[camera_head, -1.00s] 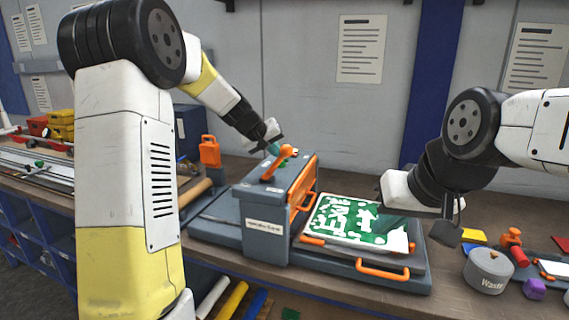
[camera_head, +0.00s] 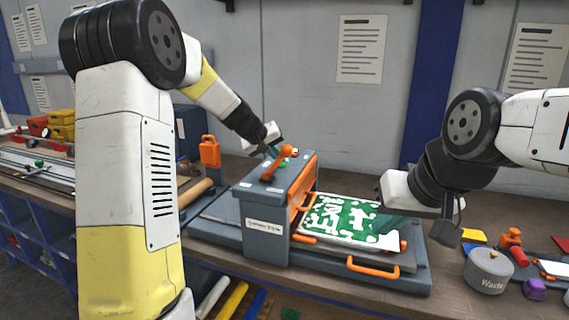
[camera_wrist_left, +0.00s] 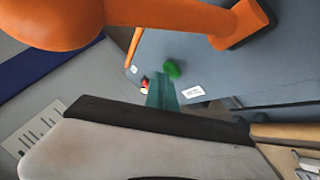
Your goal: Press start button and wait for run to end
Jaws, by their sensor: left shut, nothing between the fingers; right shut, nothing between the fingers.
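A grey press machine (camera_head: 265,220) with an orange lever (camera_head: 280,163) stands on the bench. In the left wrist view, a green button (camera_wrist_left: 172,69) and a small red button (camera_wrist_left: 145,86) sit on its top. My left gripper (camera_wrist_left: 163,98) is shut, its teal fingertips close to the green button; I cannot tell whether they touch it. The left gripper also shows above the machine in the head view (camera_head: 273,151). A green and white sign sheet (camera_head: 345,220) lies partly in the machine's opening. My right gripper (camera_head: 393,226) is shut and empty over the sheet's right part.
A grey waste pot (camera_head: 488,271), an orange stamp-like tool (camera_head: 513,245) and a purple block (camera_head: 535,289) lie at right. An orange tray handle (camera_head: 373,268) projects at the machine's front. Orange and yellow items stand at left.

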